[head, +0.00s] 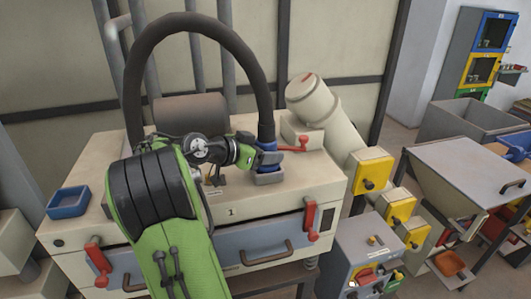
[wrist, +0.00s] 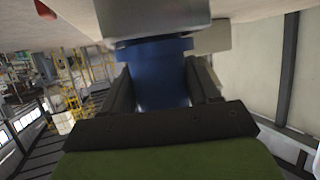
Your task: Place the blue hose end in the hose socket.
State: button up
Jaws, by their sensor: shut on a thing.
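The black hose arcs over the machine top and comes down at the right to its blue hose end (head: 266,146). My gripper (head: 262,158) is shut around the blue hose end from the left. In the wrist view the blue hose end (wrist: 160,78) sits between the two dark jaws of my gripper (wrist: 158,92). The grey hose socket (head: 268,179) is directly below it on the machine top; in the wrist view it is the grey block (wrist: 155,20) at the top. The blue end meets or nearly meets the socket; I cannot tell how deep it sits.
A red lever (head: 302,146) stands close right of the socket. A cream motor cylinder (head: 312,100) slants behind it. A blue tray (head: 68,203) lies at the machine's left corner. Yellow switch boxes (head: 371,170) stand at the right. Red handles (head: 310,218) are on the machine's front.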

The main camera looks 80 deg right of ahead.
jog(key=shift+f, duration=0.15)
jog(key=o, duration=1.2)
jog(key=shift+o, duration=0.2)
jog(key=shift+r, duration=0.2)
jog(key=shift+w+a+r, duration=0.15)
jog(key=shift+w+a, duration=0.05)
jog(key=p+v, duration=0.1)
jog(key=v, duration=1)
jog(key=shift+a, duration=0.2)
